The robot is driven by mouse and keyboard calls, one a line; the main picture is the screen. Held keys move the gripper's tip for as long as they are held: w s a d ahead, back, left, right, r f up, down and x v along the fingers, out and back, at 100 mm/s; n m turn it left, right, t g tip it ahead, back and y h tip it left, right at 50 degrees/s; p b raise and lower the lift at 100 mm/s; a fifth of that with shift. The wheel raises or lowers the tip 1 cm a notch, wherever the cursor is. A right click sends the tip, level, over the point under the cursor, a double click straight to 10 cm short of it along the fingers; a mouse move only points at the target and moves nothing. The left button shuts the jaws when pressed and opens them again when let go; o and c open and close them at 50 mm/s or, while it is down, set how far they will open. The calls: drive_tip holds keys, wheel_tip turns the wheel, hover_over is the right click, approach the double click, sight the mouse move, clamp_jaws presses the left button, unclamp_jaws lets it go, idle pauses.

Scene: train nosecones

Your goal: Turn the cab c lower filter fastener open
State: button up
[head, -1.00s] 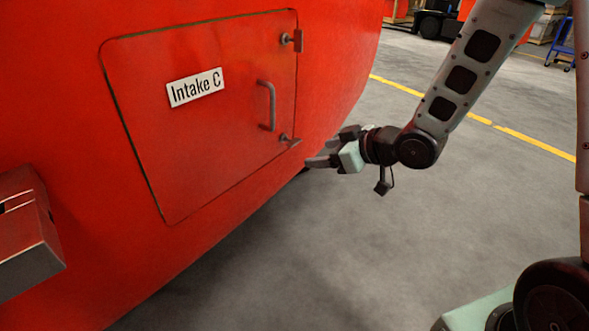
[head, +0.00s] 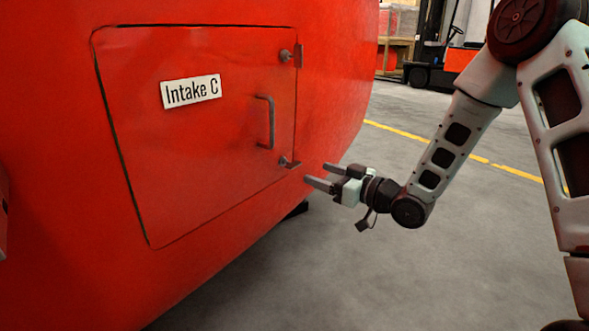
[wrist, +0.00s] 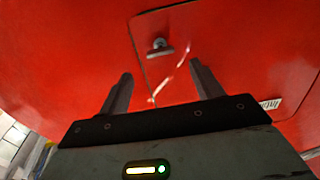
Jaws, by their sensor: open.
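The red hatch marked "Intake C" (head: 200,150) is closed. Its lower fastener (head: 284,161), a small metal knob, sits by the lower right corner beside a dark plate. My gripper (head: 316,174) is open and empty, just right of and below this fastener, apart from it. In the wrist view, a metal fastener (wrist: 160,47) shows ahead, beyond and between the two open fingertips (wrist: 160,70). It appears to be the lower one. Its exact turn angle is too small to tell.
The upper fastener (head: 285,56) is near the hatch's top right corner. A bar handle (head: 266,122) stands out between the two fasteners. The "Intake C" label (head: 191,92) is on the hatch. Grey floor (head: 330,285) is clear below, and a forklift (head: 440,65) stands far behind.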

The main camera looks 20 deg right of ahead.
sight(297, 166)
drive_tip(key=b+x, duration=0.1)
drive_tip(key=x, duration=0.8)
drive_tip(key=c, duration=1)
